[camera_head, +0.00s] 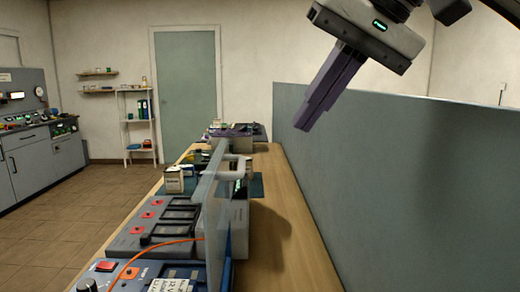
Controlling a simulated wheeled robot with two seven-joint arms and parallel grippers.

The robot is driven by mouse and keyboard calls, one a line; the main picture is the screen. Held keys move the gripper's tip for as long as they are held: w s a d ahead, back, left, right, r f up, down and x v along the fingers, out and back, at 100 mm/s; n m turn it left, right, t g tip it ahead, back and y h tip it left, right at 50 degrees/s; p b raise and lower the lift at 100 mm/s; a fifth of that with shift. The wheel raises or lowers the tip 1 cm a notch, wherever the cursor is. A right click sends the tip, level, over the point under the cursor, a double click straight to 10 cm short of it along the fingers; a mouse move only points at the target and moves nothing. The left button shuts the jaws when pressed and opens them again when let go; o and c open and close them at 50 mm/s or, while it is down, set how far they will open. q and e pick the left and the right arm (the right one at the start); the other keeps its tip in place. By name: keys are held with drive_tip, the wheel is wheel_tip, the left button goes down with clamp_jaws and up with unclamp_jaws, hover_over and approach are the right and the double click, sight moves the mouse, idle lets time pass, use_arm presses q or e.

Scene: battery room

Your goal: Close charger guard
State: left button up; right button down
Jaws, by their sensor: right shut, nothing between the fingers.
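The charger guard (215,225) is a thin, see-through panel with a grey frame. It stands about upright along the right side of the grey charger (140,238), and the charger's top is uncovered. A light grey handle (232,158) sticks out to the right from the guard's far upper part. My right gripper (305,123) is in the air above the bench, up and to the right of the handle and apart from it. Its dark purple fingers are together, pointing down and left, with nothing in them. My left gripper is not in view.
A grey partition (400,180) runs along the right side of the wooden bench (285,235). An orange cable (160,243) crosses the charger's near part. Pale containers (174,180) stand beyond the charger. A strip of bench between guard and partition is clear.

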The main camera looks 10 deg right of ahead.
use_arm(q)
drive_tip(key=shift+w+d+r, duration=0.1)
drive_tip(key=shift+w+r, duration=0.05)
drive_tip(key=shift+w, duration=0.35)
use_arm(e)
drive_tip(key=w+a+f, duration=0.3)
drive_tip(key=a+f, duration=0.3)
drive_tip(key=shift+w, duration=0.4)
drive_tip(key=shift+a, duration=0.1)
